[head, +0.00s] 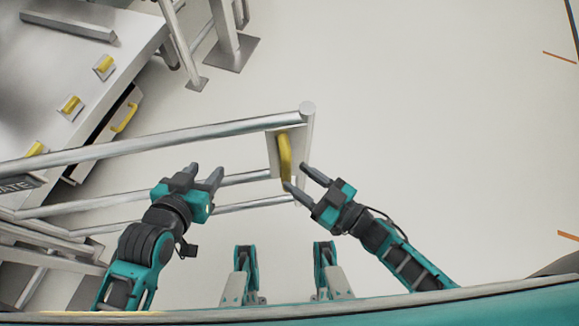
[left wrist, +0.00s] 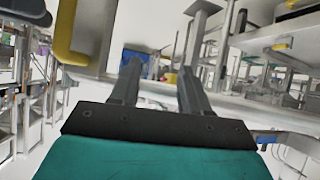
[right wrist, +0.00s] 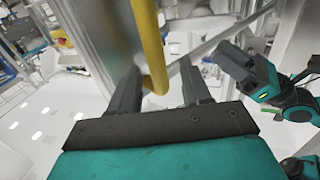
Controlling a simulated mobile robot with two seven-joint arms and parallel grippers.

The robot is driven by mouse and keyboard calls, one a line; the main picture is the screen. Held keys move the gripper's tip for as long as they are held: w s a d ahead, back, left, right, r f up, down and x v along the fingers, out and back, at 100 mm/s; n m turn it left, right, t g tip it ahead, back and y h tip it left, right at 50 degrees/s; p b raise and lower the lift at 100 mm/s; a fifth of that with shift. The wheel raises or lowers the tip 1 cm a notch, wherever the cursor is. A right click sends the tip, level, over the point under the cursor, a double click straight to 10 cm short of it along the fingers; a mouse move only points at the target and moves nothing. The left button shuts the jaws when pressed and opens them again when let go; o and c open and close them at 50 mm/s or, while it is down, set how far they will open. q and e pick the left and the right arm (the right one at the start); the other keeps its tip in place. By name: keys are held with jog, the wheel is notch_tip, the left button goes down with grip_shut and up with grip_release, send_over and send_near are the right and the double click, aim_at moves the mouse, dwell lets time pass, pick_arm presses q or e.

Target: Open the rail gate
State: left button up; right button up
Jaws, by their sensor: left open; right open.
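The rail gate (head: 150,143) is a set of silver bars running from the left to an end post (head: 306,125) near the middle of the head view. A yellow handle (head: 285,155) is mounted on a plate at its free end. My right gripper (head: 296,178) is open at the lower end of the handle. In the right wrist view the yellow handle (right wrist: 150,45) comes down between or just beyond the open fingers; contact cannot be told. My left gripper (head: 206,172) is open and empty beside the bars, left of the handle. The handle (left wrist: 82,40) also shows in the left wrist view.
A grey machine or table (head: 75,75) with several yellow handles stands at the upper left. A metal post with a floor plate (head: 231,52) stands beyond the gate. The pale floor (head: 440,120) to the right is clear.

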jog(key=shift+v, duration=1.35)
